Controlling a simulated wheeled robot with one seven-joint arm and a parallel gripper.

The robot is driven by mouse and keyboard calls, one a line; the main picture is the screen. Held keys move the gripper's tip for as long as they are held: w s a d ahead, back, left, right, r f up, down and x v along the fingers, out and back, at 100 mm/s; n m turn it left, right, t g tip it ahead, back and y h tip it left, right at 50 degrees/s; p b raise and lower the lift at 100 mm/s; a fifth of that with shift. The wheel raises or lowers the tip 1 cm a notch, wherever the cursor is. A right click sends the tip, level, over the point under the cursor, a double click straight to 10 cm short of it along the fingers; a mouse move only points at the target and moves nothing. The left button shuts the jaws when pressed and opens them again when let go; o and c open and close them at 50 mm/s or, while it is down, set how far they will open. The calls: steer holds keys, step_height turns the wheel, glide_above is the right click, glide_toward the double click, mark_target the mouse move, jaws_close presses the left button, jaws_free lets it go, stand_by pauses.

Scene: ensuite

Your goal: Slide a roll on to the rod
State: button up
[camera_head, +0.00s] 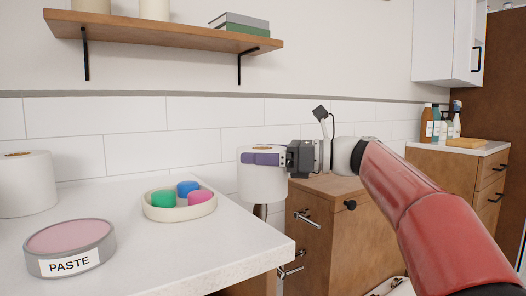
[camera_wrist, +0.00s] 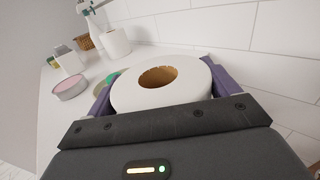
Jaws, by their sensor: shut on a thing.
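A white paper roll (camera_head: 262,184) is held upright between the purple fingers of my gripper (camera_head: 260,158), just past the counter's right edge. In the wrist view the fingers flank the roll (camera_wrist: 140,98) on both sides, and its brown cardboard core faces up and looks empty. A dark upright rod (camera_head: 261,211) shows directly below the roll in the head view. Its upper end is hidden by the roll, so I cannot tell whether it touches or enters the core.
The white counter (camera_head: 170,245) carries a second roll (camera_head: 24,184), a PASTE tin (camera_head: 69,248) and a tray (camera_head: 180,212) with coloured pieces. A wooden cabinet (camera_head: 335,238) with protruding metal fittings (camera_head: 308,217) stands right of the rod. A shelf (camera_head: 160,31) hangs above.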

steer(key=o, duration=0.8)
steer(key=shift+o, duration=0.2)
steer(key=s+d, duration=0.1)
steer(key=d, duration=0.6)
steer(key=shift+s+d+p, duration=0.25)
steer(key=shift+d+p, duration=0.1)
